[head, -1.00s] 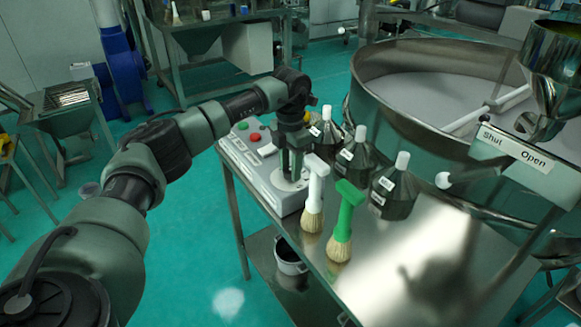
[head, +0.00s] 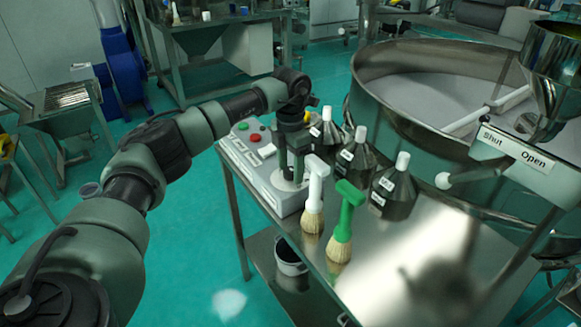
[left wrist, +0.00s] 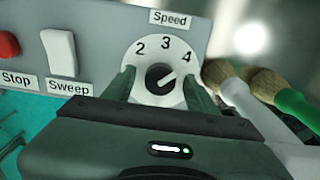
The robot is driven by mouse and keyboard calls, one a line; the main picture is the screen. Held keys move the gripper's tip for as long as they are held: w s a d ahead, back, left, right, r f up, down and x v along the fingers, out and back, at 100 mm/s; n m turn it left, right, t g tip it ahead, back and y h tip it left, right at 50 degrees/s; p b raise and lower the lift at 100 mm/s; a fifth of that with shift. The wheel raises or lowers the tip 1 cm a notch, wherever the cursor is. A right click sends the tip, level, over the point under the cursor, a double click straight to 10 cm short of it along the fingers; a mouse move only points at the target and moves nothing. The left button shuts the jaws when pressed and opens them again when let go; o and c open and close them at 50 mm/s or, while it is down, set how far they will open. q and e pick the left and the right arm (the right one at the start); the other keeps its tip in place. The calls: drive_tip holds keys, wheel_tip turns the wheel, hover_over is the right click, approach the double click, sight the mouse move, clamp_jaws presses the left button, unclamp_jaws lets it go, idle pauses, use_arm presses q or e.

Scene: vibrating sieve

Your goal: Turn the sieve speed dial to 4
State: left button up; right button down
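The sieve's control box (head: 285,204) stands on the metal table. In the left wrist view its white speed dial plate (left wrist: 141,87) shows 2, 3 and 4 under a "Speed" label. The black knob (left wrist: 159,79) has a white pointer mark directed up and right, close to the 4. My left gripper (head: 291,178) reaches down over the dial. In the left wrist view the fingers of my left gripper (left wrist: 160,76) stand apart on both sides of the knob, with visible gaps to it. My right gripper is not in view.
A white-handled brush (head: 315,195) and a green-handled brush (head: 344,222) stand just right of the box. Several dark bottles with white caps (head: 394,192) stand behind them. A red Stop button (left wrist: 8,45) and a white Sweep switch (left wrist: 59,51) lie left of the dial.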

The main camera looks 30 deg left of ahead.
sight(290, 169)
use_arm(q)
drive_tip(key=shift+r, duration=0.15)
drive_tip(key=shift+r, duration=0.35)
wheel_tip(290, 169, up, 7)
drive_tip(key=shift+f+b, duration=0.1)
drive_tip(key=shift+b, duration=0.85)
